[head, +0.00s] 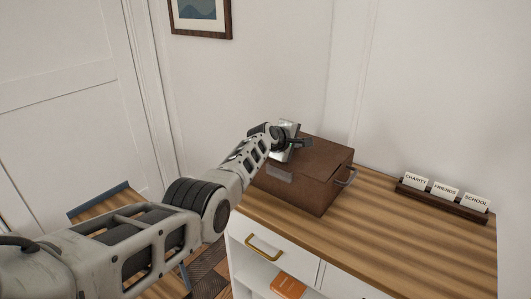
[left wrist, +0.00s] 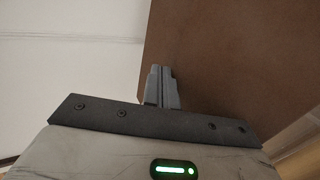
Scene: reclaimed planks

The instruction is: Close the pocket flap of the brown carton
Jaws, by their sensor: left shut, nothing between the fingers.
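The brown carton (head: 312,188) stands on the wooden top of the white cabinet. It has a pale plate on its front face and a grey handle on its right side. Its top looks nearly flat, with a seam toward the right; I cannot clearly make out the pocket flap. My left gripper (head: 300,144) is at the carton's back left top edge and hides part of it. In the left wrist view, the left fingers (left wrist: 162,74) are shut and empty, against a broad brown surface (left wrist: 230,60) of the carton. I cannot tell whether they touch it. My right gripper is not in view.
The wooden cabinet top (head: 400,245) is clear in front and right of the carton. A dark card rack (head: 442,202) with CHARITY, FRIENDS and SCHOOL cards stands at the right. A drawer with a brass handle (head: 263,248) is below. The wall is close behind.

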